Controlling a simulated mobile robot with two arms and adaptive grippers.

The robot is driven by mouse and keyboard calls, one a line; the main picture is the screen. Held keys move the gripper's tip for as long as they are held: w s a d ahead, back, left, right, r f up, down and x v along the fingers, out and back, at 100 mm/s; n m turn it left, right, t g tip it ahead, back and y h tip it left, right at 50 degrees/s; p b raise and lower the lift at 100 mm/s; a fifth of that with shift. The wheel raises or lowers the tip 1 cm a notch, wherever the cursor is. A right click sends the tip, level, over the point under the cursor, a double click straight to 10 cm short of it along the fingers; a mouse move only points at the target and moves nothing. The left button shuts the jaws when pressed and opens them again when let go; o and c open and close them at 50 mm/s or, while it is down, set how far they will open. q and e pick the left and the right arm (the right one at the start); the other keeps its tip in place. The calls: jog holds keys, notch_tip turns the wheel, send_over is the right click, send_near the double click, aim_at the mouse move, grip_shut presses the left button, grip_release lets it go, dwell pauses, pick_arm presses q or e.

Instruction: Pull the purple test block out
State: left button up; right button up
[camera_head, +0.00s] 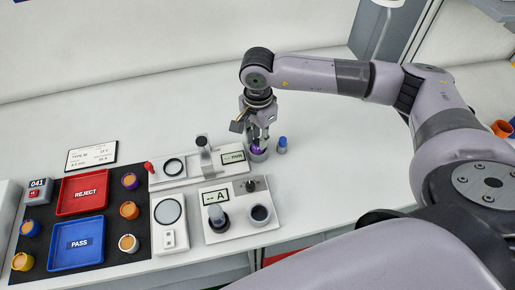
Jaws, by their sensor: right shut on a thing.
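My right gripper (258,142) points down over the holder and is shut on the purple test block. The fingers hide much of the block, and I cannot tell how deep it sits in the holder. My left gripper is not in view.
A small blue item (282,145) stands just right of the holder. Instrument panels (240,208) lie to the left. A red REJECT tray (83,192) and a blue PASS tray (77,244) sit on a black mat with several small cups.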

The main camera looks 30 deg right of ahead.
jog(key=shift+r, duration=0.2)
grip_shut()
jog(key=shift+r+p, duration=1)
jog(key=shift+r, duration=1.1)
jog(key=shift+r, duration=0.15)
jog(key=shift+r+p, duration=0.75)
jog(key=shift+r, duration=0.6)
jog(key=shift+r, duration=0.15)
notch_tip(320, 180, up, 7)
jog(key=p, duration=0.3)
send_over(258, 142)
jog(key=shift+f, duration=0.2)
